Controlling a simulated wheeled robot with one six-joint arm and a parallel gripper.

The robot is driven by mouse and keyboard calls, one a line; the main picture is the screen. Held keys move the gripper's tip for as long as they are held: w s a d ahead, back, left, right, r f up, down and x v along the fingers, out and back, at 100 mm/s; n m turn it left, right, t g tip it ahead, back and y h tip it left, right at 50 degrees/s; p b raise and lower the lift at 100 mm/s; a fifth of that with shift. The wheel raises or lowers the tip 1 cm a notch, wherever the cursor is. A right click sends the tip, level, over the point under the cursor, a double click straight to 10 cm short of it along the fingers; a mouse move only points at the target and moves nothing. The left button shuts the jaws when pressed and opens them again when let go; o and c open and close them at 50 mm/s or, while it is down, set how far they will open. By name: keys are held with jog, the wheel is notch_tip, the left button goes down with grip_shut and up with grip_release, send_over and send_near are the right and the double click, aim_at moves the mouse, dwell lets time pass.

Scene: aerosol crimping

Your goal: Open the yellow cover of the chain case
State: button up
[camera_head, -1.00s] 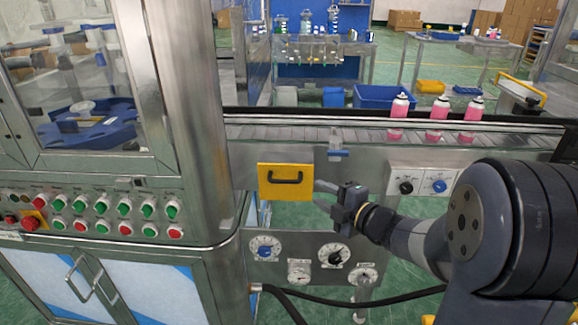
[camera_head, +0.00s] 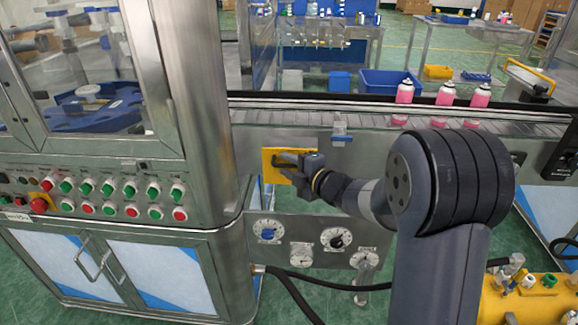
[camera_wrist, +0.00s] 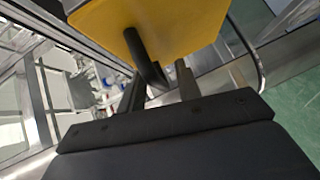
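The yellow cover (camera_head: 271,171) of the chain case sits on the steel front of the conveyor, just right of the corner post, and looks shut. My gripper (camera_head: 298,166) is at its black handle (camera_head: 283,159) and hides the cover's right part. In the wrist view the cover (camera_wrist: 170,22) fills the top, and the handle (camera_wrist: 146,58) reaches down between the fingers of my gripper (camera_wrist: 158,84). The fingers look apart, with a gap beside the handle. Whether either finger touches the handle is hard to tell.
Pink spray cans (camera_head: 404,92) stand on the conveyor above the arm. A blue-tabbed clamp (camera_head: 341,131) sits just right of the cover. Below is a gauge panel (camera_head: 300,238) with a dark hose. A yellow unit with fittings (camera_head: 530,300) stands at lower right.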

jog(key=shift+c, duration=0.4)
grip_shut()
